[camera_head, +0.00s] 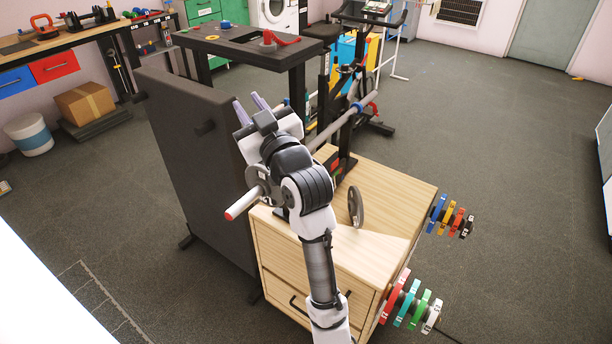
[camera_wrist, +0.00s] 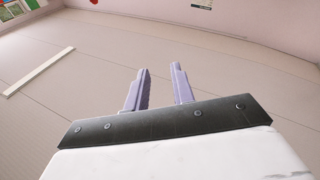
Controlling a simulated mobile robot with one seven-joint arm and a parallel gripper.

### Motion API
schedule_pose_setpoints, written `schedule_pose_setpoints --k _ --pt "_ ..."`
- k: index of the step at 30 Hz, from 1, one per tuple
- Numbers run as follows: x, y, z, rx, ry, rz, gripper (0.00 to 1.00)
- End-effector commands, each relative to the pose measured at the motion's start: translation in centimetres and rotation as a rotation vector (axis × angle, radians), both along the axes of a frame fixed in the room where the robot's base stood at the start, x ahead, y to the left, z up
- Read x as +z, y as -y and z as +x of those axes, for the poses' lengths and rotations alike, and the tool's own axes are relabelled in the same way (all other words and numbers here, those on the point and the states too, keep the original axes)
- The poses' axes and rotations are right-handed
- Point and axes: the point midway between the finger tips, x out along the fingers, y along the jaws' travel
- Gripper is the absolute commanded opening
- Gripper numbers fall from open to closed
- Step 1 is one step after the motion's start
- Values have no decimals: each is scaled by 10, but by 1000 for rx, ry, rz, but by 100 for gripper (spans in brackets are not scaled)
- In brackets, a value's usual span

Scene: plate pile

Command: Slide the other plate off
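A bar crosses the middle of the head view, with a pale, red-tipped near end (camera_head: 241,204). A grey plate (camera_head: 256,178) appears to be on the bar just behind that end, partly hidden by my arm. Another dark grey plate (camera_head: 356,206) stands on edge on the wooden cabinet top (camera_head: 395,192), right of my arm. My gripper (camera_head: 250,103) is above and beyond the bar's near end, pointing away. In the wrist view my gripper (camera_wrist: 161,72) has its two lilac fingers apart with nothing between them. No plate shows in that view.
A dark upright panel (camera_head: 195,160) stands close on the left. A black stand (camera_head: 345,130) rises behind the cabinet. Coloured plates (camera_head: 452,215) hang on pegs at the cabinet's right side, with more plates (camera_head: 410,300) below. Open floor lies to the right.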

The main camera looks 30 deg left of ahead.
Motion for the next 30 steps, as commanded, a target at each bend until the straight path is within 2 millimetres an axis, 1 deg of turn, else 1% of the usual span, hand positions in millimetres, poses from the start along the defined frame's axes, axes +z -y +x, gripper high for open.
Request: schedule_pose_setpoints --k 1,2,3,4,6,9,12,15,19,23,30 --pt "-22 6 21 2 -70 -99 25" --pt "-39 10 30 13 -109 -160 25" --pt "-61 17 40 34 -161 -239 25" --pt "-76 24 46 52 -198 -294 25" --pt "-108 40 53 106 -277 -406 25" --pt "-144 64 53 194 -361 -530 25" --pt "-166 83 49 271 -413 -608 25" --pt "-177 95 45 320 -438 -648 25" --pt "-184 98 42 343 -447 -666 25" --pt "-190 90 43 344 -447 -666 25" --pt "-204 65 44 343 -447 -666 25"
